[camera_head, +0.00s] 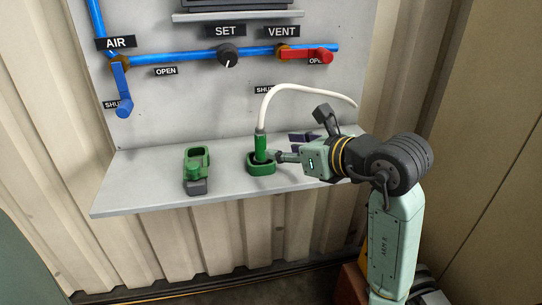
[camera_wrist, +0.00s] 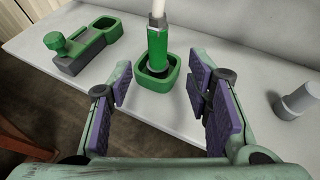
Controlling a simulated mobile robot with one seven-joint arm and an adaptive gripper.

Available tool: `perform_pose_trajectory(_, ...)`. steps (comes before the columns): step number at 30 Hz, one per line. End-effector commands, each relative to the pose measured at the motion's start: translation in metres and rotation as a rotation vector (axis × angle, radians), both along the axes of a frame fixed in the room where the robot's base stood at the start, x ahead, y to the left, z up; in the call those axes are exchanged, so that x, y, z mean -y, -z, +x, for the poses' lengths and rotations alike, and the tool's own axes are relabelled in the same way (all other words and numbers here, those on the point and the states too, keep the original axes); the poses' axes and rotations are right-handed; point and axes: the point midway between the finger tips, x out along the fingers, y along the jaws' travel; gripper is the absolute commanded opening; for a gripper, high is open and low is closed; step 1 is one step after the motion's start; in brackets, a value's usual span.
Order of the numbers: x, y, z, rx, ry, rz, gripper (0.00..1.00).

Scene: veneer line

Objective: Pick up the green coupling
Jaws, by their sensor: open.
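The green coupling (camera_head: 261,146) stands upright in a green square cup (camera_head: 261,167) on the grey shelf, with a white hose (camera_head: 300,89) rising from its top. In the wrist view the coupling (camera_wrist: 157,50) is ahead of my gripper, near the middle, and its dark lower end sits inside the cup (camera_wrist: 158,82). My gripper (camera_wrist: 160,85) is open, with its purple-padded fingers either side of the line to the coupling and nothing between them. In the head view my gripper (camera_head: 288,148) comes in from the right, close beside the coupling.
A green holder with a knob and an empty cup (camera_head: 197,165) stands left on the shelf (camera_head: 130,190). A grey cylinder (camera_wrist: 295,103) stands at the right in the wrist view. Behind, the panel carries a blue pipe (camera_head: 190,52), a blue lever (camera_head: 121,88) and a red lever (camera_head: 308,54).

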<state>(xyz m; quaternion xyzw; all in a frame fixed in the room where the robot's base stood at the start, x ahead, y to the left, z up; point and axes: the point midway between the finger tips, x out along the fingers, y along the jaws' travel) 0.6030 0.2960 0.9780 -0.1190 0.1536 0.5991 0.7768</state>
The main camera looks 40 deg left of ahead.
Motion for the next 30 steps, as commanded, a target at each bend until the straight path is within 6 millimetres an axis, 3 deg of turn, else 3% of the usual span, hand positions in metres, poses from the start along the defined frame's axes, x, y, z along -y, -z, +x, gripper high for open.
perform_pose_trajectory(3,-0.019,0.007,0.004,-0.005,-0.003,-0.001,0.45)
perform_pose_trajectory(11,-0.04,0.015,0.01,-0.002,0.0,0.0,0.45)
perform_pose_trajectory(19,-0.077,0.024,0.016,-0.004,-0.002,-0.001,0.45)
perform_pose_trajectory(30,-0.086,0.03,0.019,-0.001,0.001,-0.001,0.45)
